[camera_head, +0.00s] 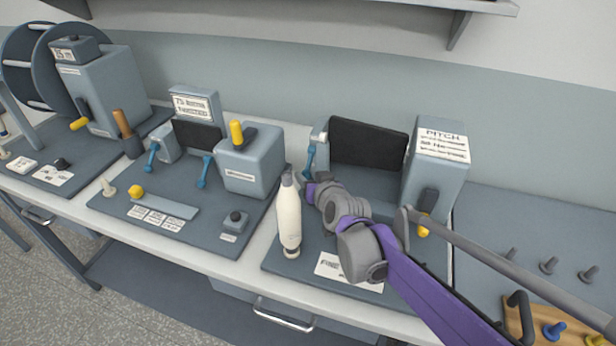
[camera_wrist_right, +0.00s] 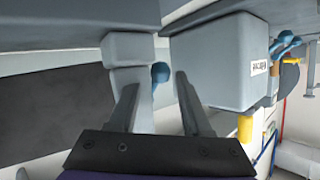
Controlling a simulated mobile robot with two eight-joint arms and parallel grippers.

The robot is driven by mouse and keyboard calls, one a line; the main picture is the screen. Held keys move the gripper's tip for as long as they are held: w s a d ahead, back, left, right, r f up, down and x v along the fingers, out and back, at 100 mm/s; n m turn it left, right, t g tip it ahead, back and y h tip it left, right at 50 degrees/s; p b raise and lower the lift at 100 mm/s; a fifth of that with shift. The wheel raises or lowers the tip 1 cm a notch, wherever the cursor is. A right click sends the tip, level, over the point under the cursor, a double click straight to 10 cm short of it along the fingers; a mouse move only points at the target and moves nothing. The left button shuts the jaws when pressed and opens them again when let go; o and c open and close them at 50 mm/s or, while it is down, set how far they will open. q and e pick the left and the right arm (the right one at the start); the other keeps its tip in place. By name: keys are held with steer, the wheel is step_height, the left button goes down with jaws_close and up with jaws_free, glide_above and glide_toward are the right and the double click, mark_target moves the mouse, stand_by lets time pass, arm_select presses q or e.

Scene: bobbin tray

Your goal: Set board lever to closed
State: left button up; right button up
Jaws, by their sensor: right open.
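A blue lever (camera_head: 309,158) is on the left bracket of the station with the PITCH sign (camera_head: 443,145), beside a dark upright board (camera_head: 368,142). My right gripper (camera_head: 303,186) is just below and in front of this lever, partly hidden by my own wrist. In the right wrist view the right gripper (camera_wrist_right: 158,95) is open, with nothing between its fingers. A blue knob (camera_wrist_right: 160,72) shows beyond the gap, beside a grey bracket (camera_wrist_right: 128,50). Contact cannot be seen. My left gripper is not in view.
A white bottle (camera_head: 288,222) stands close left of my right gripper. The middle station has two more blue levers (camera_head: 206,172) and a grey box (camera_head: 255,165) with a yellow handle (camera_head: 237,132). A wooden block with pegs (camera_head: 555,325) lies at right.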

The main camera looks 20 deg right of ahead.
steer(key=shift+w+f, duration=0.2)
steer(key=shift+w, duration=0.3)
jaws_close()
stand_by(1.2)
